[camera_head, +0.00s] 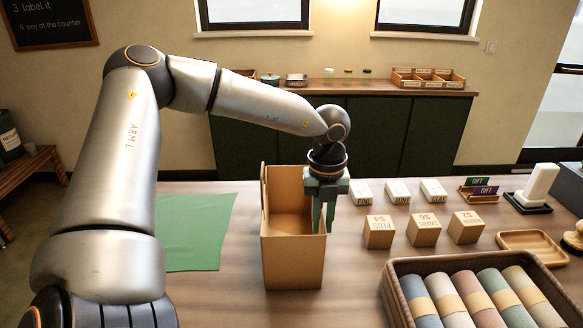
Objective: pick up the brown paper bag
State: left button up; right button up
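The brown paper bag (292,262) stands upright and open-topped on the wooden table, near the middle of the head view. A handle loop rises at its left side. My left gripper (324,228) points straight down at the bag's right side, its green fingers at the right rim. One finger seems to be inside the wall and the other outside. Whether they press on the wall is too small to tell. My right gripper is not in view.
A woven basket of rolled cloths (401,295) fills the front right. Small cardboard boxes (422,230) and white boxes stand right of the bag. A wooden tray (533,246) lies farther right. A green mat (196,235) lies left; bare table separates it from the bag.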

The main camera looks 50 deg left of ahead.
pick_arm(q)
grip_shut()
dwell(1.0)
